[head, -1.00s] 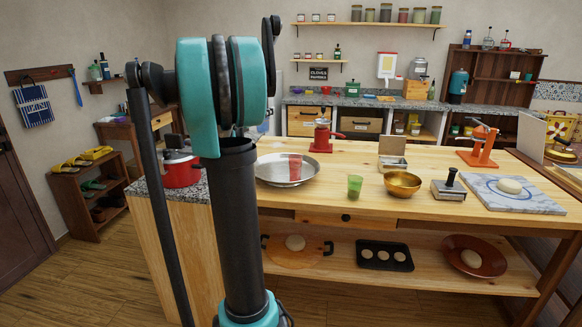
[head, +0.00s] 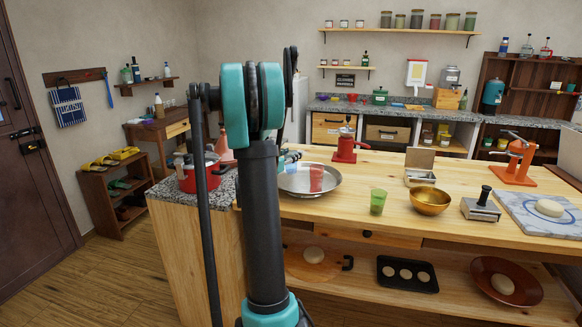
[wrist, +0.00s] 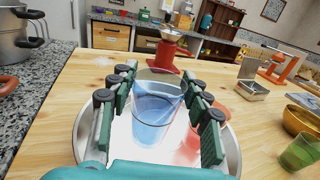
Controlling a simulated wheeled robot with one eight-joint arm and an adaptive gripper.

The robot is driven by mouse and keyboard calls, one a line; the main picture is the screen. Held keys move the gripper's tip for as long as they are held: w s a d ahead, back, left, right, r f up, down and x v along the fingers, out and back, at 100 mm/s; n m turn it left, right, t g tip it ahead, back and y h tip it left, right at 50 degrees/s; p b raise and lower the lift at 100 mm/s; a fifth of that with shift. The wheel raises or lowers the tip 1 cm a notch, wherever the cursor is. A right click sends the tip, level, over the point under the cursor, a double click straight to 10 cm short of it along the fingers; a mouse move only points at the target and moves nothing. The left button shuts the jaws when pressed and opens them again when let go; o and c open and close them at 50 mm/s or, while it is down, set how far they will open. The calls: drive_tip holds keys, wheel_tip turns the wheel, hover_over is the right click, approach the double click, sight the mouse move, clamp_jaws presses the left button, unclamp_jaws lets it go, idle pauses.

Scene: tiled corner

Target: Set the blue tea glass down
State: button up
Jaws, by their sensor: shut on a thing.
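The blue tea glass (wrist: 157,112) is see-through and upright in the wrist view. My gripper (wrist: 160,76) is shut on it, with dark green finger pads on both sides. The glass is over the round silver tray (wrist: 85,142); I cannot tell whether its base touches the tray. In the head view the tray (head: 325,186) lies on the wooden counter, and my arm hides most of the gripper and the blue glass. A red glass (head: 316,179) stands on the tray. In the wrist view the red glass (wrist: 217,112) is just right of my gripper, partly behind the right finger.
A green glass (head: 378,202) and a brass bowl (head: 429,201) stand right of the tray. A red pot (head: 200,175) is to the left on the granite end. A red tool (head: 347,150) stands behind the tray. Bare wood (head: 335,213) lies in front of the tray.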

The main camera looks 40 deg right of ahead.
sight(288, 167)
drive_tip(key=shift+f, duration=2.5)
drive_tip(key=o, duration=1.3)
drive_tip(key=shift+f, duration=0.1)
